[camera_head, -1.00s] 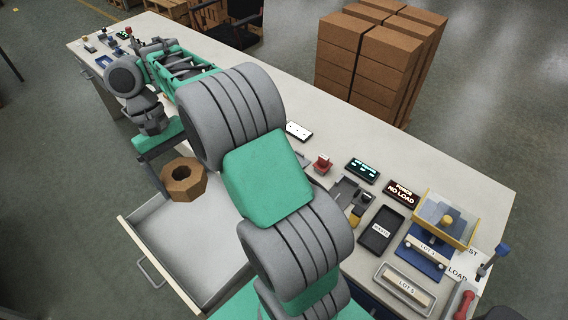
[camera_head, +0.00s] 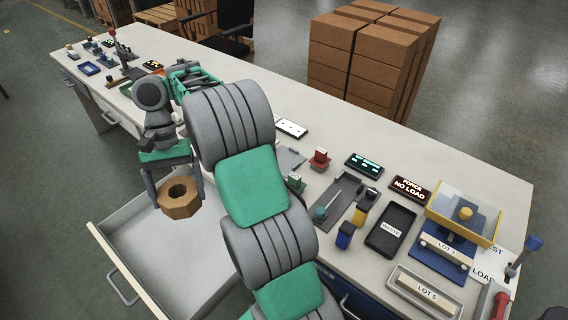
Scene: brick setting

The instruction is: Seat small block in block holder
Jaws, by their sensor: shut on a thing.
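My gripper (camera_head: 174,188) points down over the open drawer, with one finger on each side of a brown hexagonal block (camera_head: 180,209) with a round hole through it. It is shut on this block and holds it level over the drawer. The block's height above the drawer floor is hard to judge. No part is clearly labelled as the block holder. A grey plate fixture (camera_head: 347,190) with a small teal knob lies on the bench right of my arm. A small blue block (camera_head: 345,236) and a yellow block (camera_head: 360,216) are beside it.
The open drawer (camera_head: 150,262) looks empty. The bench (camera_head: 300,150) also carries a dark tray (camera_head: 391,230), a LOT 5 tray (camera_head: 425,291), a yellow-rimmed clear box (camera_head: 462,219) and a NO LOAD display (camera_head: 410,189). My arm hides the bench middle.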

